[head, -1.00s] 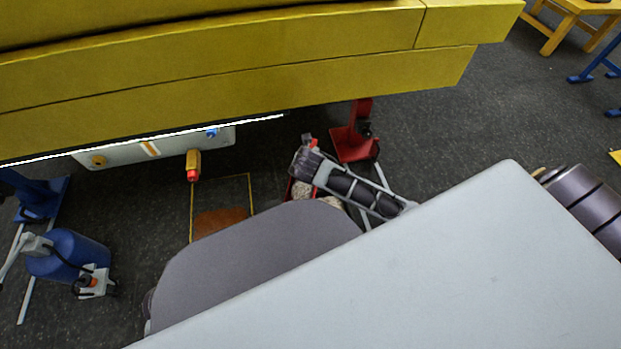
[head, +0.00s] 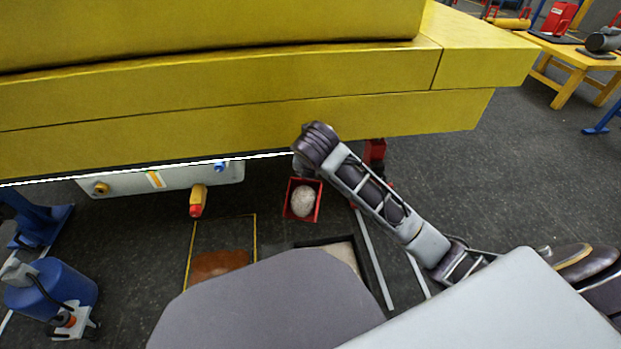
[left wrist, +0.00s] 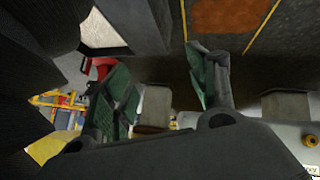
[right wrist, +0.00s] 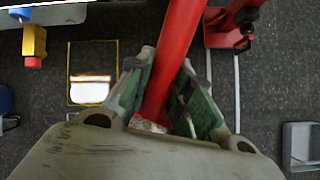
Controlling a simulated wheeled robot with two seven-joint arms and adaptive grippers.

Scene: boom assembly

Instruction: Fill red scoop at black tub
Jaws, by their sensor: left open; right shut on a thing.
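The red scoop (head: 289,209) is in the head view below the yellow beam, with a rounded pale heap (head: 303,201) in its square bowl. My right gripper (head: 303,170) is at the scoop; in the right wrist view (right wrist: 168,85) it is shut on the red handle (right wrist: 176,55). The black tub (head: 322,242), with pale material inside, is below and right of the scoop, partly hidden. In the left wrist view, the tub's pale fill (left wrist: 101,24) shows at top left. My left gripper (left wrist: 165,90) is open, with nothing between its fingers.
A large yellow beam (head: 230,85) hangs across the head view, close to my right arm. A yellow-outlined brown patch (head: 222,265) is on the floor left of the tub. A blue cylinder (head: 52,288) stands at lower left. Open grey floor (head: 450,180) lies to the right.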

